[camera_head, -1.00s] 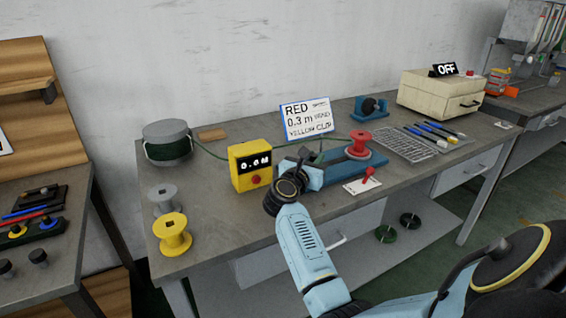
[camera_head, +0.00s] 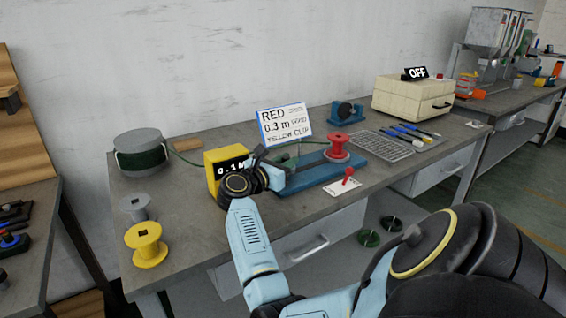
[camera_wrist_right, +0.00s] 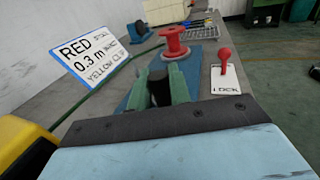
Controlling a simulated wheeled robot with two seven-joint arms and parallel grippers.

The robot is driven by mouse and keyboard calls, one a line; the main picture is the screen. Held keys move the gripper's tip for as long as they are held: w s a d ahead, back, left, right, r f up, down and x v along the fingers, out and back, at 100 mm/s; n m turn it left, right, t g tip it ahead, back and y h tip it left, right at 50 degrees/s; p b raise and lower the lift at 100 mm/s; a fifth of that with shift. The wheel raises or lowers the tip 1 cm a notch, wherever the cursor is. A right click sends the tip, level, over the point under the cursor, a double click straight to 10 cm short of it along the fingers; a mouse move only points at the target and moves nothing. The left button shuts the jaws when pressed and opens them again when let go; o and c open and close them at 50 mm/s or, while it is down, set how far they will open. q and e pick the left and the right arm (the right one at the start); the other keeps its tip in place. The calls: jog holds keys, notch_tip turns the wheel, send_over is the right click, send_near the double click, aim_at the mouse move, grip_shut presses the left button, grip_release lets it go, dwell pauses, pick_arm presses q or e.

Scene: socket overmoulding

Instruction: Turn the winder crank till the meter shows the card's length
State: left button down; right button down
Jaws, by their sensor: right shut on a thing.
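The card (camera_head: 285,125) reads RED, 0.3 m and YELLOW CLIP; it also shows in the right wrist view (camera_wrist_right: 92,55). The yellow meter (camera_head: 212,172) stands at the left of the winder, its display partly covered by my right wrist; it seems to read 0.1 M. The blue winder (camera_head: 318,172) carries a red spool (camera_head: 338,147). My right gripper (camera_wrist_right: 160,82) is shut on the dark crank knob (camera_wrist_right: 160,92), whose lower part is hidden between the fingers. My left gripper is out of view.
A green wire runs from the wire drum (camera_head: 140,152) behind the meter. A red lever on a LOCK plate (camera_head: 342,187) stands in front of the winder. A yellow spool (camera_head: 146,245) and grey spool (camera_head: 137,208) are at left. A rack (camera_head: 382,146) and pens lie right.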

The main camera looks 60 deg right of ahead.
jog(key=c, duration=1.3)
grip_release()
jog(key=shift+s, duration=0.1)
jog(key=shift+c, duration=0.2)
